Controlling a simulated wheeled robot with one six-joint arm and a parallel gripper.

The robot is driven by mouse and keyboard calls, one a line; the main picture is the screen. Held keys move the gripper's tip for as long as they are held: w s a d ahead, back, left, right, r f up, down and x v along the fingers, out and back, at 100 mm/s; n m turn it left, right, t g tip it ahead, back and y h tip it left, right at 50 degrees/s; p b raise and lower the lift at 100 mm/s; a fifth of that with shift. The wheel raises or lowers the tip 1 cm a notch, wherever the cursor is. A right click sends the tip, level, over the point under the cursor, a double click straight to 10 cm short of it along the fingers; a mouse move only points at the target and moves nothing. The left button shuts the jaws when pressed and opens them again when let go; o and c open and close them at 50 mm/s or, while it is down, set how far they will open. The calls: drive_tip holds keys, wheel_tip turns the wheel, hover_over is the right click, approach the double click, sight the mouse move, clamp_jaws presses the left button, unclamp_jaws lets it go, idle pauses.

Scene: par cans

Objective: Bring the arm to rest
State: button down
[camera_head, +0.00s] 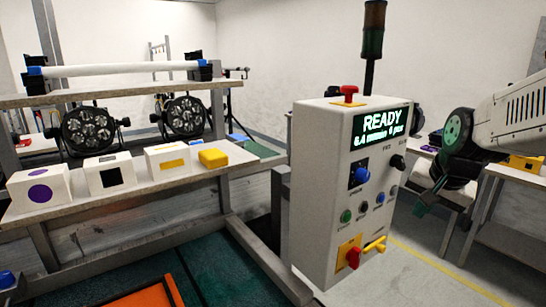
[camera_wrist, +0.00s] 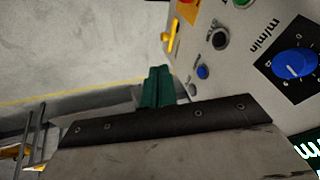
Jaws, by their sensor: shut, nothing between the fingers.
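My arm (camera_head: 515,112) reaches in from the right edge of the head view, with its wrist bent down. My gripper (camera_head: 420,209) hangs just right of the white control box (camera_head: 318,165), apart from it in the picture. Its green fingers are together and empty. They also show in the wrist view (camera_wrist: 157,78), with the box's panel beyond them to the right. The box has a lit display (camera_head: 382,125) reading READY, with a smaller line below that is hard to read.
The box carries a red top button (camera_head: 348,91), a blue knob (camera_head: 361,174), a red knob (camera_head: 353,257) and a yellow handle (camera_head: 376,244). Marked white boxes (camera_head: 40,189) and a yellow block (camera_head: 213,158) sit on the left shelf. An orange tray (camera_head: 147,296) is low in front. Grey floor lies right.

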drive_tip(key=s+a+n+g, duration=0.2)
drive_tip(key=s+a+n, duration=0.2)
drive_tip(key=s, duration=0.7)
drive_tip(key=s+a+n+g, duration=0.2)
drive_tip(key=s+a+n, duration=0.2)
drive_tip(key=s, duration=0.7)
drive_tip(key=shift+f, duration=0.45)
drive_tip(key=shift+s, duration=0.1)
